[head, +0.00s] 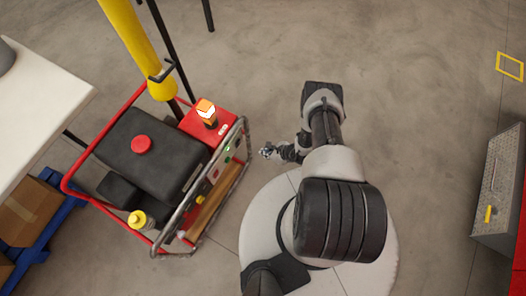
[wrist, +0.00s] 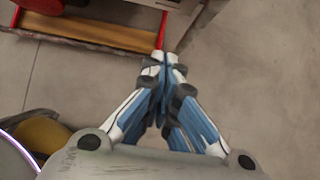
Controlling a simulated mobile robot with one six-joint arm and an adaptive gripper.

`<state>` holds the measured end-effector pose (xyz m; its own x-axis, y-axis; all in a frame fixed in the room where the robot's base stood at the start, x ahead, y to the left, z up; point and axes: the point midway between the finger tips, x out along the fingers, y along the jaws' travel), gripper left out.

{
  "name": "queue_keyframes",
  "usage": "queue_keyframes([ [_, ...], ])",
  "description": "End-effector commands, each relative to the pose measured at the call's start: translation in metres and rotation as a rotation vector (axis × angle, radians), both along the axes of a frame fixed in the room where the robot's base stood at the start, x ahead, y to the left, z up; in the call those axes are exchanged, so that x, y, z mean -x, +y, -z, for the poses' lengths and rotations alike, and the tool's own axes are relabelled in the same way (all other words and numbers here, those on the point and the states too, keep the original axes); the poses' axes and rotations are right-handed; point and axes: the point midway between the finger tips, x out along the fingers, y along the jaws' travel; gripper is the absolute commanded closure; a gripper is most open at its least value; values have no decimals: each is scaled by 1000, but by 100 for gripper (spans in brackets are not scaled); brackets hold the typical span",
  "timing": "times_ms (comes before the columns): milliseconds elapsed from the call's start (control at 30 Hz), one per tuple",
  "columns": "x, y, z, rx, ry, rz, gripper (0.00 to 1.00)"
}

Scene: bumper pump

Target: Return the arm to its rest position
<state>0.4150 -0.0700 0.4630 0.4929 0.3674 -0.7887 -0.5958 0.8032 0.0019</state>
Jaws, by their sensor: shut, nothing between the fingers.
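My gripper (head: 268,152) shows small in the head view, to the right of the red-framed pump machine and apart from it. In the wrist view my gripper (wrist: 165,58) has its blue and white fingers together at the tips, with nothing between them. My arm is folded above my round base in the head view. The pump machine (head: 150,160) has a black body, a red cap and an orange lamp that looks lit. Its lower frame and a wooden strip (wrist: 95,30) show at the top of the wrist view.
A yellow post (head: 135,45) stands behind the machine. A white table (head: 40,105) is at the left, above a blue pallet (head: 45,235) with cardboard boxes. A grey metal box (head: 497,190) stands at the right edge.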

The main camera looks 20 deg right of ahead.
Motion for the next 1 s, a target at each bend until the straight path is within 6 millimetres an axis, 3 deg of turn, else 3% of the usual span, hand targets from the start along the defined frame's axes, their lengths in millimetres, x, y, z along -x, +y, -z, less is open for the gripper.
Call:
queue_keyframes([
  [500,-1,0,0,0,-1,-1,100],
  [600,-13,-2,-11,6,-19,-24,100],
  [667,-28,-4,-28,13,-46,-61,100],
  [767,-64,-5,-75,31,-110,-166,100],
  [900,-112,4,-160,68,-210,-359,100],
  [1000,-134,15,-222,98,-276,-497,100],
])
